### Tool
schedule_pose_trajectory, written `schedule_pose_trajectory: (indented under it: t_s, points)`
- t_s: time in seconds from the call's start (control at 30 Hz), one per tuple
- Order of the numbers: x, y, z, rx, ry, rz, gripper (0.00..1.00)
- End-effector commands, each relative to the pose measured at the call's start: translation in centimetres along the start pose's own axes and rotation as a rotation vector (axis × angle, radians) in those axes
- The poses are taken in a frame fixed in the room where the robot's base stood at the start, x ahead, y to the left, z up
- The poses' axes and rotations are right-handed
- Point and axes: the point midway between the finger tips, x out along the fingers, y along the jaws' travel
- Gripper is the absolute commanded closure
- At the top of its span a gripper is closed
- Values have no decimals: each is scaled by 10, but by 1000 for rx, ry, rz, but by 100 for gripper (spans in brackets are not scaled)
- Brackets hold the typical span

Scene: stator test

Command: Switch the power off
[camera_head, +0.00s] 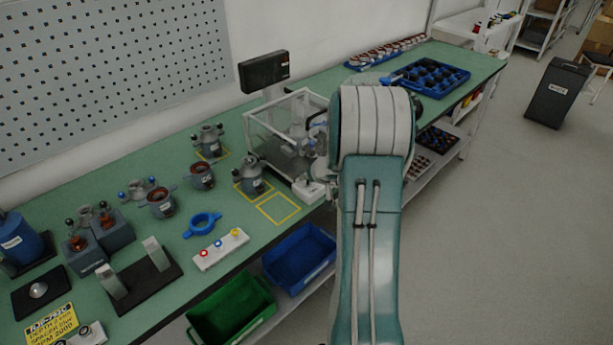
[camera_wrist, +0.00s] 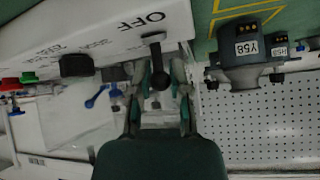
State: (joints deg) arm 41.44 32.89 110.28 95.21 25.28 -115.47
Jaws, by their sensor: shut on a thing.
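The power switch (camera_wrist: 155,52) is a dark lever with a round end, on a white box (camera_wrist: 105,35) in the wrist view. The word OFF, upside down, is printed beside the lever's base. My gripper (camera_wrist: 162,78) is shut on the lever, with one finger on each side of it. In the head view a white box (camera_head: 311,190) sits at the bench's front edge, beside the clear test enclosure (camera_head: 285,140). My arm hides the gripper and the lever there.
A stator unit (camera_head: 252,174) stands left of the enclosure; the same kind of unit, labelled Y58 (camera_wrist: 245,52), shows in the wrist view. A yellow-outlined square (camera_head: 279,208) is empty. Blue (camera_head: 298,258) and green (camera_head: 231,308) bins sit below the bench edge. A monitor (camera_head: 264,71) stands behind.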

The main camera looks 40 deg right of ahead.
Motion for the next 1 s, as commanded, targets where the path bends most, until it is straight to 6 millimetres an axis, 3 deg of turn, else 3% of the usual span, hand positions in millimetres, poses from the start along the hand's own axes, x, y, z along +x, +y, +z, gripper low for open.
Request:
schedule_pose_trajectory:
  t_s: [1.0]
  points:
    - [-7,5,18,53,398,-101,100]
